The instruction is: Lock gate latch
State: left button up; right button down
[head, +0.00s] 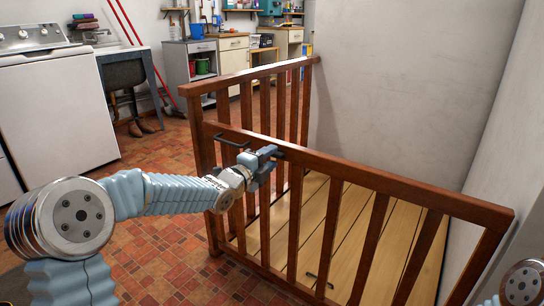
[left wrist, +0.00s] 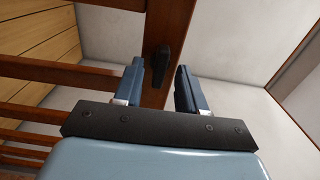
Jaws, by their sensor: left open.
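The brown wooden gate (head: 400,187) with upright bars stands across the middle of the head view. A small dark latch piece (left wrist: 161,65) is on a wooden bar in the left wrist view. My left gripper (head: 268,158) is at the gate's top rail. In the left wrist view my left gripper (left wrist: 160,85) is open, with one finger on each side of the latch piece. I cannot tell whether either finger touches it. In the head view the gripper hides most of the latch area. My right gripper is out of view.
A dark bar handle (head: 232,141) is on the railing left of my gripper. Another small handle (head: 318,281) shows low near the plank floor (head: 345,215) behind the gate. A white washer (head: 58,105) stands at left, a pale wall (head: 410,80) at right. The tiled floor (head: 165,255) is clear.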

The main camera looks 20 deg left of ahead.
pick_arm(q)
jog(key=shift+x, duration=0.75)
grip_shut()
